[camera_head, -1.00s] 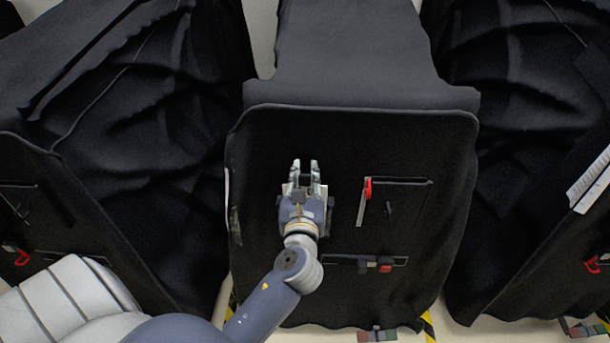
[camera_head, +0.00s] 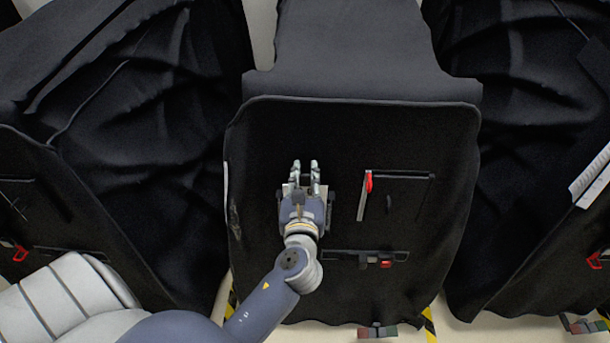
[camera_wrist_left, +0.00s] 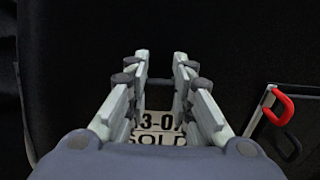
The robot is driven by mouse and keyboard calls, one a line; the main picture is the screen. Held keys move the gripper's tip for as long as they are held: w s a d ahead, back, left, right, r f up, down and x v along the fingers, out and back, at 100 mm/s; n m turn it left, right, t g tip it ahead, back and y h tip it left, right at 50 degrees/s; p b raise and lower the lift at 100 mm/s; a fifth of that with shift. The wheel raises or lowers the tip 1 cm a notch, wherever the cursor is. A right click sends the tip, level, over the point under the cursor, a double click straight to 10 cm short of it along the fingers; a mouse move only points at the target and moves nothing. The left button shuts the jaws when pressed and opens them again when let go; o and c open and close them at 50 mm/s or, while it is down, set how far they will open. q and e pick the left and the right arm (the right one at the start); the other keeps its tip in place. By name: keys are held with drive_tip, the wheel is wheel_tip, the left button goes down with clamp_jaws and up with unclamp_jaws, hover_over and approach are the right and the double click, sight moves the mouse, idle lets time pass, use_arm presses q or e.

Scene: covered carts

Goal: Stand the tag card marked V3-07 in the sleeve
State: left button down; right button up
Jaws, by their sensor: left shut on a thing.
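My left gripper (camera_head: 306,170) is in front of the middle cart's black cover, left of its center. It is shut on a white tag card (camera_wrist_left: 158,138), whose lettering shows partly as "3-07" above "SOLD" in the left wrist view. The fingers hide the card's sides and the start of its marking. In the head view only a pale sliver of card (camera_head: 286,189) shows beside the gripper. Dark parts stand out on both sides of the gripper, such as the right one (camera_head: 331,196); they look like the sleeve's edges. I cannot tell whether the card is inside it. My right gripper is not in view.
Right of the gripper is a flap outline with a pale strip (camera_head: 362,203) and a red hook (camera_head: 369,182); the red hook also shows in the left wrist view (camera_wrist_left: 283,107). Below is a dark bar with a red block (camera_head: 386,264). Covered carts stand on both sides.

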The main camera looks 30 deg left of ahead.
use_arm(q)
drive_tip(key=c, duration=1.3)
unclamp_jaws()
drive_tip(key=shift+s+d+f, duration=0.1)
drive_tip(key=shift+s+d, duration=0.2)
drive_tip(key=shift+s, duration=0.1)
drive_tip(key=v, duration=1.1)
drive_tip(key=shift+s+a, duration=0.1)
